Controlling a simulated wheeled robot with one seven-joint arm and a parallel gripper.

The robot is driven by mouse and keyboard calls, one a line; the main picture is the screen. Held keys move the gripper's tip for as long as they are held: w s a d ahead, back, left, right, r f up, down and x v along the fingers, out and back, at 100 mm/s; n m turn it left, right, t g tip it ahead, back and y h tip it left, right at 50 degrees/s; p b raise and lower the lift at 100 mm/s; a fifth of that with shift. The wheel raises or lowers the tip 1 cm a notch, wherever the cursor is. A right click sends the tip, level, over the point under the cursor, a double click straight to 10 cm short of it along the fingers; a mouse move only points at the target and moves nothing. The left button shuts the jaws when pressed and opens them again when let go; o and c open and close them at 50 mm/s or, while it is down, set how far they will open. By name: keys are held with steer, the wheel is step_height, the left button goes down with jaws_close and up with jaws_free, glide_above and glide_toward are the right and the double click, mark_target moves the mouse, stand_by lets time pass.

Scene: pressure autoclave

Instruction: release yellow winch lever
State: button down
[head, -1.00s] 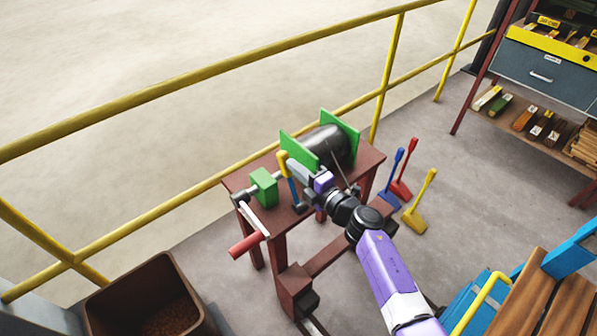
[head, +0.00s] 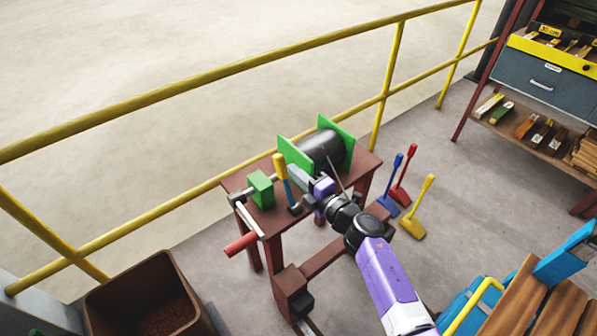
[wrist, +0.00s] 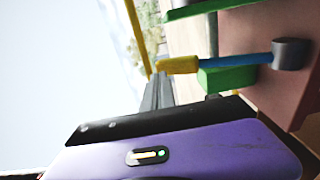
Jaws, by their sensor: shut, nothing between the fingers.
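The winch lever stands on the red-brown winch table, with a yellow handle (head: 280,166), a blue shaft (head: 289,193) and a grey base. In the head view it is nearly upright, its top tilted slightly left. My gripper (head: 294,171) is shut and empty, just right of the lever. In the wrist view the closed fingers (wrist: 159,77) end close to the tip of the yellow handle (wrist: 178,65); I cannot tell if they touch. The blue shaft and grey base (wrist: 291,53) show clearly there. The black winch drum (head: 321,150) sits between green plates behind my gripper.
A green block (head: 261,189) and a red-handled crank (head: 241,244) are left of the lever. Yellow railing (head: 215,75) runs behind the table. Blue, red and yellow shovels (head: 413,218) stand to the right. A brown bin (head: 145,290) is at lower left, a shelf (head: 545,150) at right.

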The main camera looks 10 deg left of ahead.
steer(key=s+d+r+p, duration=0.3)
steer(key=s+d+p, duration=0.1)
steer(key=s+d, duration=0.3)
steer(key=shift+d+r+p, duration=0.15)
steer(key=shift+r+p, duration=0.15)
steer(key=shift+r, duration=0.1)
steer(key=shift+w, duration=0.1)
steer(key=s+d+r+m+t+h, duration=0.2)
steer(key=s+d+r+m+t, duration=0.15)
steer(key=r+m, duration=0.2)
steer(key=s+d+r+m+t+h, duration=0.1)
steer(key=s+d+r+m+t, duration=0.1)
steer(key=r+m+t, duration=0.3)
steer(key=s+d+f+m+g+h+b, duration=0.1)
steer(key=s+d+m, duration=0.4)
steer(key=s, duration=0.8)
steer(key=s+d+f+m+g+h, duration=0.1)
steer(key=s+d+m+g+h, duration=0.2)
steer(key=s, duration=1.1)
steer(key=s+d+f+m+g+h+b, duration=0.1)
steer(key=s+d+m+h, duration=0.4)
steer(key=s, duration=0.9)
steer(key=d+f+m+g, duration=0.1)
steer(key=d+m, duration=0.1)
steer(key=m, duration=0.1)
steer(key=shift+s+d+m+h+b, duration=0.25)
steer(key=shift+m+h+b, duration=0.1)
steer(key=shift+h, duration=0.05)
